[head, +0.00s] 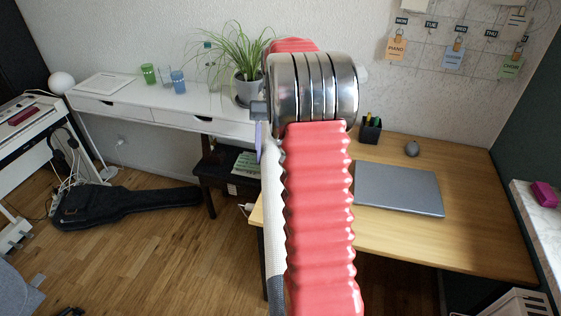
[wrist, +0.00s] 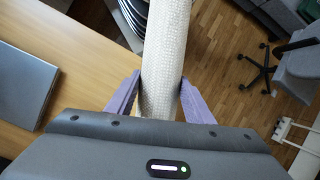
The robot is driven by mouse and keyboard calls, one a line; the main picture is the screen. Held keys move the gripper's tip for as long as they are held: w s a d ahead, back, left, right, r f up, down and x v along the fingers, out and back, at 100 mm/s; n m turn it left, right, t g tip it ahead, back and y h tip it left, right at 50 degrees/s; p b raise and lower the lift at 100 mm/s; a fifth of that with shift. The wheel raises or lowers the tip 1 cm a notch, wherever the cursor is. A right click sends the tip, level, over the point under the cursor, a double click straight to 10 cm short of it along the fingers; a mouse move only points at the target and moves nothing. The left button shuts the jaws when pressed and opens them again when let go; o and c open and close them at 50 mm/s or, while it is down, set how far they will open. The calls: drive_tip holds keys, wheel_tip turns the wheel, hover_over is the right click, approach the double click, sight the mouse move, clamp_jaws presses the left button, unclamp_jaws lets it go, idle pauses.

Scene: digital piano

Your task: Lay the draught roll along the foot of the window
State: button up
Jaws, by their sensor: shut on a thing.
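The draught roll (wrist: 163,50) is a long cream, knitted-looking tube. In the wrist view it runs from between the two purple fingers of my gripper (wrist: 161,82) up to the top edge. My gripper is shut on it, one finger on each side. In the head view the roll (head: 272,205) hangs in the air beside my red arm, coming towards the camera, with a grey part low down. One purple finger (head: 258,141) shows there; the rest of the gripper is hidden behind my arm. I see no window for certain in either view.
A wooden desk (head: 470,238) with a closed laptop (head: 399,188) stands right of my arm. A white desk (head: 220,112) with a potted plant (head: 248,88) is behind. A pale ledge (head: 537,212) is at far right. A black guitar case (head: 120,206) lies on the mostly clear floor.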

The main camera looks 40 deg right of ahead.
drive_tip(key=s+r+m+t, duration=0.1)
drive_tip(key=r+m, duration=0.1)
drive_tip(key=m, duration=0.2)
drive_tip(key=s+r+m+t, duration=0.2)
drive_tip(key=r+m, duration=0.1)
drive_tip(key=s+a+r+m+t, duration=0.1)
drive_tip(key=s+r+m+t, duration=0.1)
drive_tip(key=m, duration=0.2)
drive_tip(key=shift+s+r+m+y, duration=0.15)
drive_tip(key=shift+m+y, duration=0.15)
drive_tip(key=shift+y, duration=0.1)
drive_tip(key=shift+s+a+r+m+t+h, duration=0.1)
drive_tip(key=shift+s+r+m+t+h, duration=0.15)
drive_tip(key=shift+m, duration=0.25)
drive_tip(key=shift+s+r+m+t+h, duration=0.1)
drive_tip(key=shift+r+m, duration=0.2)
drive_tip(key=shift+m, duration=0.2)
drive_tip(key=shift+w, duration=0.1)
